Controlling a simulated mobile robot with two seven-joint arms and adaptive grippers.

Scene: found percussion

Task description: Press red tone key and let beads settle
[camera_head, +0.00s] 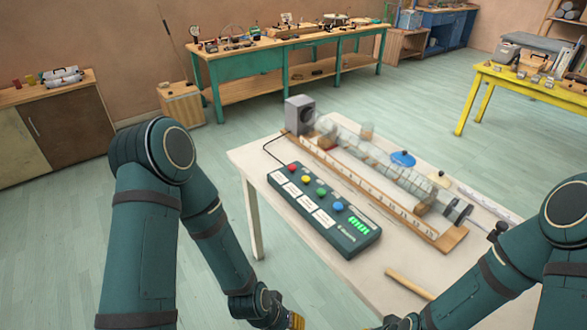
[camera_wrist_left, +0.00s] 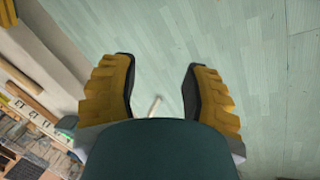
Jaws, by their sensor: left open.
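A dark tone box (camera_head: 350,243) with a green display lies on the pale table. Its red key (camera_head: 292,168) is at the far-left end, followed by yellow, green and blue keys. Behind it, a clear tube (camera_head: 375,160), blurred in parts, lies along a wooden base; beads inside cannot be made out. My left gripper (camera_head: 296,320) is low at the bottom of the head view, in front of the table and well away from the red key. The left wrist view shows its yellow fingers (camera_wrist_left: 160,92) apart and empty above the floor. My right gripper (camera_head: 398,323) is partly cut off at the bottom edge.
The table (camera_head: 335,275) has a wooden stick (camera_head: 410,284) near its front edge. A grey speaker box (camera_head: 299,114) stands at the back-left corner, wired to the tone box. A blue disc (camera_head: 402,158) shows behind the tube. A green workbench (camera_head: 285,60) and yellow table (camera_head: 530,84) stand farther off.

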